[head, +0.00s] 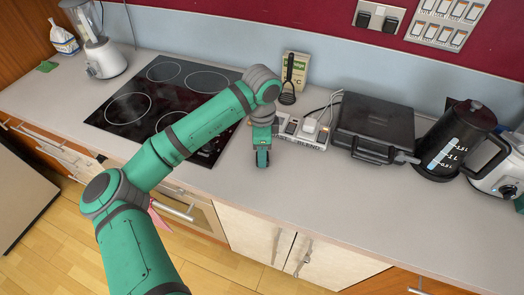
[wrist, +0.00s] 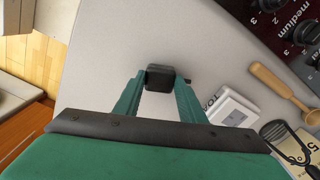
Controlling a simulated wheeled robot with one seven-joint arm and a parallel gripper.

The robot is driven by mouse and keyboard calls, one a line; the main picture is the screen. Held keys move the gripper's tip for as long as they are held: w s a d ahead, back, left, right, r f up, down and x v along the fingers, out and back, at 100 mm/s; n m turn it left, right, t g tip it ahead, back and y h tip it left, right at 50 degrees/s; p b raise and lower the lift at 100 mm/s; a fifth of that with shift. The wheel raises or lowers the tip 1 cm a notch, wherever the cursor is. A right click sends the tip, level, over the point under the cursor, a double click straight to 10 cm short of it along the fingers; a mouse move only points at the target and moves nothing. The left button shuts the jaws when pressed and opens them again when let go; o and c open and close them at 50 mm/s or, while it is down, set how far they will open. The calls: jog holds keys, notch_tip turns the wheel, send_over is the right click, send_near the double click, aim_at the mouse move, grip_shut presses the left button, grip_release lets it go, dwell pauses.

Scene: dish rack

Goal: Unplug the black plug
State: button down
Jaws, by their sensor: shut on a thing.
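The black plug (wrist: 160,76) is between the two fingers of my gripper (wrist: 160,82) in the wrist view. The fingers are shut on it, and bare grey worktop shows around it. In the head view my gripper (head: 262,158) points down at the worktop, in front and left of the power strip. A dark shape shows at its tips, too small to make out. The white power strip (head: 318,142), with lettering on its side, also shows in the wrist view (wrist: 232,108), apart from the held plug. My gripper partly hides the strip's left end in the head view.
A white plug (head: 310,126) with cables sits on the strip. A black appliance (head: 374,125) and a kettle (head: 456,140) stand to the right. A black hob (head: 165,100) lies left, and a black utensil (head: 289,85) stands behind. The front worktop is clear.

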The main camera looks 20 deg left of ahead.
jog(key=shift+f, duration=0.15)
jog(key=c, duration=1.1)
grip_release()
notch_tip(320, 180, up, 11)
jog(key=shift+f, duration=0.1)
grip_shut()
